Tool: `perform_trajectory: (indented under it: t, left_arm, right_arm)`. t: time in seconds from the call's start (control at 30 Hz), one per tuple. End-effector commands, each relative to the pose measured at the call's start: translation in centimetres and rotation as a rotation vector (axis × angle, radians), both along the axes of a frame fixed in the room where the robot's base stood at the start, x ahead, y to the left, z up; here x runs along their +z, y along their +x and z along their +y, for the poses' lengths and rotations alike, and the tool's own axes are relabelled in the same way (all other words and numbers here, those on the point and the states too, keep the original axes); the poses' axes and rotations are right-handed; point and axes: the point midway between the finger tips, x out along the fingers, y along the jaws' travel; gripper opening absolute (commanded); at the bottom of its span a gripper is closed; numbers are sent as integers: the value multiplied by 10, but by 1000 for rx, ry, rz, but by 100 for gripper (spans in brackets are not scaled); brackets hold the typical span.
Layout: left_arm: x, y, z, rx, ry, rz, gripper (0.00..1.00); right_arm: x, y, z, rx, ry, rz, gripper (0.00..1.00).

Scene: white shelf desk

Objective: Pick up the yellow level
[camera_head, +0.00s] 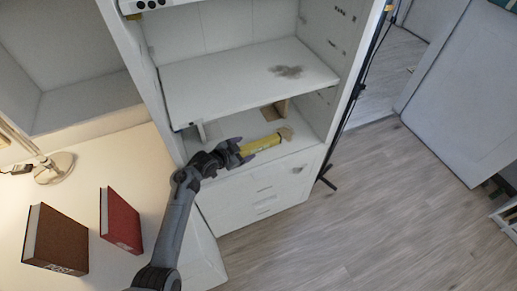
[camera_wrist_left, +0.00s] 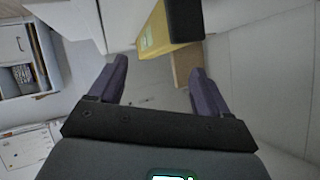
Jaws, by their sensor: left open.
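The yellow level (camera_head: 262,144) is a long yellow bar lying on the lower shelf of the white unit. In the left wrist view its yellow side (camera_wrist_left: 155,35) and dark end show at the top, beyond the fingertips. My left gripper (camera_head: 236,153) is at the near left end of the level. In the wrist view its two fingers (camera_wrist_left: 160,75) are apart, with nothing held between them. Whether a finger touches the level cannot be told. My right gripper is not in view.
The shelf board (camera_head: 240,85) hangs above the level. A small wooden block (camera_head: 285,106) stands behind it. Drawers (camera_head: 265,195) are below. A brown book (camera_head: 58,238), a red book (camera_head: 120,220) and a lamp base (camera_head: 55,168) occupy the left desk.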

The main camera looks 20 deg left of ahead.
Motion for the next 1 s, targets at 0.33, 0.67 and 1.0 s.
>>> perform_trajectory:
  t: [0.33, 0.67, 1.0]
  left_arm:
    - [-13, 20, -9, 0, -1, 0, 78]
    - [-32, 51, -24, 0, -1, 0, 78]
    - [-33, 56, -26, 0, 0, 1, 78]
  right_arm:
    - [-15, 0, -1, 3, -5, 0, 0]
    - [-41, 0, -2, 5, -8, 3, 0]
    - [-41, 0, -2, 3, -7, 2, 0]
